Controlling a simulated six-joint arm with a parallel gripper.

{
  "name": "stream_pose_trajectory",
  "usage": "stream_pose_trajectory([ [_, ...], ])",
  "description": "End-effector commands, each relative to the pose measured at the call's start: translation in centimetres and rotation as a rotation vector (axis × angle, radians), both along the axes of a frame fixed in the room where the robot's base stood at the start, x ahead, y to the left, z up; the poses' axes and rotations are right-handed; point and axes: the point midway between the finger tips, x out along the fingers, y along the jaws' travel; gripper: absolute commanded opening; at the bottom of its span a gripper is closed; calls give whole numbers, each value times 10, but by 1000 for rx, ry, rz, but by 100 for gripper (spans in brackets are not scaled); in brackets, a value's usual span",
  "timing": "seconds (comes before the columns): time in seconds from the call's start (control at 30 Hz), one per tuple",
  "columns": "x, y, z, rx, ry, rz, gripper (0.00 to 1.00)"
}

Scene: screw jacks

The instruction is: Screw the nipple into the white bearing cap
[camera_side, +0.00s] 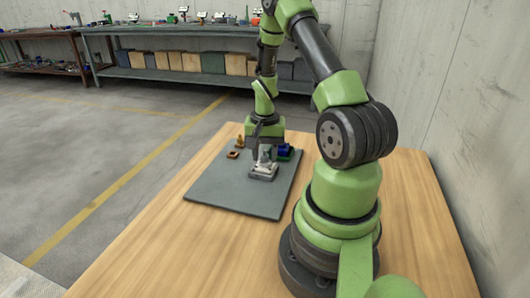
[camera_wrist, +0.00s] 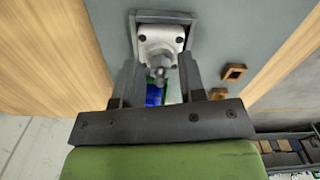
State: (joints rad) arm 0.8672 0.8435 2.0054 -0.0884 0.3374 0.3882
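The white bearing cap (camera_side: 263,168) sits on a grey base on the dark mat, below my gripper (camera_side: 263,150). In the wrist view the cap (camera_wrist: 160,38) shows two dark bolt holes and lies just beyond the fingertips. A small grey part, which looks like the nipple (camera_wrist: 158,74), stands at the cap's near side, between the fingers in the picture. I cannot tell how far it sits in the cap. My gripper (camera_wrist: 159,70) has its fingers apart, with visible gaps on both sides of the grey part.
A blue and green part (camera_side: 285,152) stands close to the right of the cap. Two small orange-brown parts, one upright (camera_side: 239,141) and one low and square (camera_side: 232,155), lie to the left. The front of the dark mat (camera_side: 235,197) is clear.

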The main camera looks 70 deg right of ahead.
Motion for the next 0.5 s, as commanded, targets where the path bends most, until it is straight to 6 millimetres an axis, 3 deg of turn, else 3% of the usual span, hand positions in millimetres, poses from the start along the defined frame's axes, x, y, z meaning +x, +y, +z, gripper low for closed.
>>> stream_pose_trajectory([
  [0.5, 0, 0, 0, -1, 0, 897, 37],
])
